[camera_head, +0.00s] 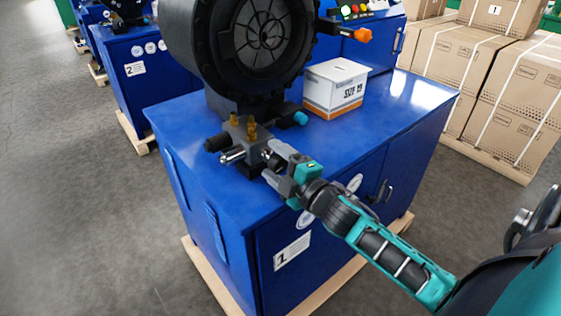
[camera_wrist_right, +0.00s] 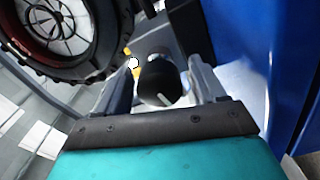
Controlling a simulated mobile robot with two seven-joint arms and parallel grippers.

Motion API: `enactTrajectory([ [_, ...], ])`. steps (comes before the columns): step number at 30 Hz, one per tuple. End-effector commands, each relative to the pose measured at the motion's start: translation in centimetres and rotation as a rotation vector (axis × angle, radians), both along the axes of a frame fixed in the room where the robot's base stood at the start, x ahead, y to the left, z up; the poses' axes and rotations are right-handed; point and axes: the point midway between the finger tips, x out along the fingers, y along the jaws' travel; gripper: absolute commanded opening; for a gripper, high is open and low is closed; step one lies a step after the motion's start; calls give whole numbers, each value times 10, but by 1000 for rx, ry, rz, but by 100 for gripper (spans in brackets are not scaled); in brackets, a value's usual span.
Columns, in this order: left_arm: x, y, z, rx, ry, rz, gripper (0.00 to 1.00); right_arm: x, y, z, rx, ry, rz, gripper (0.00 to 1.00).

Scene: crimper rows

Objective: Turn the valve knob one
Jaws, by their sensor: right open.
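The valve block (camera_head: 245,140) is a grey block with brass fittings on the blue cabinet labelled 1. In the right wrist view a round black knob (camera_wrist_right: 160,84) with a white line on its face sits between my right fingers. My right gripper (camera_head: 271,164) is at the front of the valve block in the head view, and its fingers hide most of that knob there. The jaws are open, one finger on each side of the knob in the right wrist view (camera_wrist_right: 162,92). I cannot tell whether they touch it. My left gripper is not in view.
A large black round crimper head (camera_head: 245,40) stands behind the block. A white and orange box (camera_head: 335,92) marked SIZE sits right of it. Cardboard boxes (camera_head: 500,90) are stacked at right. The cabinet top (camera_head: 400,105) is partly clear.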

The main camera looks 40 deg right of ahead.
Motion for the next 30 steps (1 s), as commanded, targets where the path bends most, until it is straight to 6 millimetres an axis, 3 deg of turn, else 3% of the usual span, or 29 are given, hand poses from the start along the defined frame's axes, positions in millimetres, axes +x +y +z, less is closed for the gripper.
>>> enactTrajectory([
  [5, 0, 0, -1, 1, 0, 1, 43, -13, -1, -1, 1, 1, -1, 70],
  [21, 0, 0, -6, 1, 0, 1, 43, -105, -8, -1, 1, 3, -1, 70],
  [30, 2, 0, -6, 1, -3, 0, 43, -128, -10, 0, 1, -1, 1, 70],
])
